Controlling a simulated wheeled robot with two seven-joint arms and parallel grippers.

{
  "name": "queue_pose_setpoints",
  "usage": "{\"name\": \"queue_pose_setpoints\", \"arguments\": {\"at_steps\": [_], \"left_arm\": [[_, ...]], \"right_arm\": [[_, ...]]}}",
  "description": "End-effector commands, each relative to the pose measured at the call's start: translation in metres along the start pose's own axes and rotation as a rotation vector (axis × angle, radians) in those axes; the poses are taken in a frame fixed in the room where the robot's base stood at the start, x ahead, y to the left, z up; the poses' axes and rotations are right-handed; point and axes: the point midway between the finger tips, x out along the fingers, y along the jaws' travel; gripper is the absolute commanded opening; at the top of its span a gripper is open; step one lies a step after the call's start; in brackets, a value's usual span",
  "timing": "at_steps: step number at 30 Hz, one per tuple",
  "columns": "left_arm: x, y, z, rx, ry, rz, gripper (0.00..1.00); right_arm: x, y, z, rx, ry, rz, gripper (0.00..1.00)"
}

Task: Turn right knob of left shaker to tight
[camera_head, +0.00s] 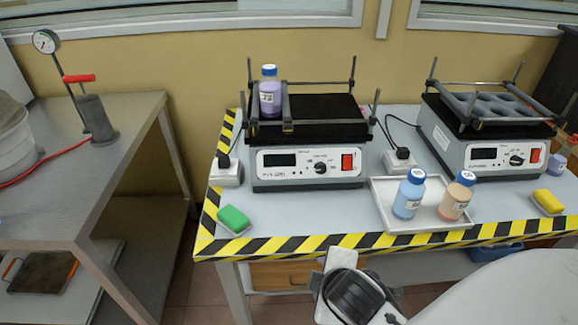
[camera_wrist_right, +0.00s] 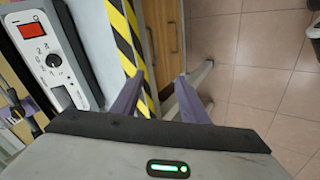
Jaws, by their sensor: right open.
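The left shaker (camera_head: 310,166) stands on the table in the head view, with a black top, posts and bars, a dial (camera_head: 320,167) and a red switch (camera_head: 347,162). A bottle of purple liquid (camera_head: 270,95) stands on its left part beside a dark crossbar (camera_head: 287,108). The right post (camera_head: 374,106) stands at its front right corner. How tight its knobs are cannot be told. My right gripper (camera_wrist_right: 158,97) is open and empty in the wrist view, apart from a shaker panel (camera_wrist_right: 52,62) on the left. My left gripper is out of view.
A second shaker (camera_head: 485,155) stands to the right. A white tray (camera_head: 380,188) with a blue bottle (camera_head: 409,195) and an orange bottle (camera_head: 456,197) lies in front. A green sponge (camera_head: 233,219) and a yellow sponge (camera_head: 548,202) lie near the striped table edge (camera_head: 290,245).

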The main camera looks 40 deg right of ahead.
Motion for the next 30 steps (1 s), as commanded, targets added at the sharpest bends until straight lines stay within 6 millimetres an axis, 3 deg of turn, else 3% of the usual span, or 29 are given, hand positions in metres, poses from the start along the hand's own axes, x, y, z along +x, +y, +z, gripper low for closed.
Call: {"name": "queue_pose_setpoints", "arguments": {"at_steps": [6,12,15,19,23,30], "left_arm": [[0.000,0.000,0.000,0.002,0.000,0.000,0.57],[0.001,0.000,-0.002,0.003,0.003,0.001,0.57],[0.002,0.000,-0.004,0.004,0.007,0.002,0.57],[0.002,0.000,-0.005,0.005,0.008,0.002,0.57],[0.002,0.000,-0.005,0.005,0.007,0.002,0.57],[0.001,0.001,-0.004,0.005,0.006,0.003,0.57]], "right_arm": [[0.016,0.096,-0.034,-0.613,-0.095,0.351,0.41],[0.004,0.184,-0.086,-1.286,-0.382,0.681,0.41],[-0.006,0.210,-0.106,-1.513,-0.533,0.775,0.41],[-0.015,0.226,-0.122,-1.678,-0.661,0.832,0.41],[-0.014,0.235,-0.128,-1.727,-0.704,0.847,0.41],[0.009,0.268,-0.136,-1.726,-0.705,0.846,0.41]]}}
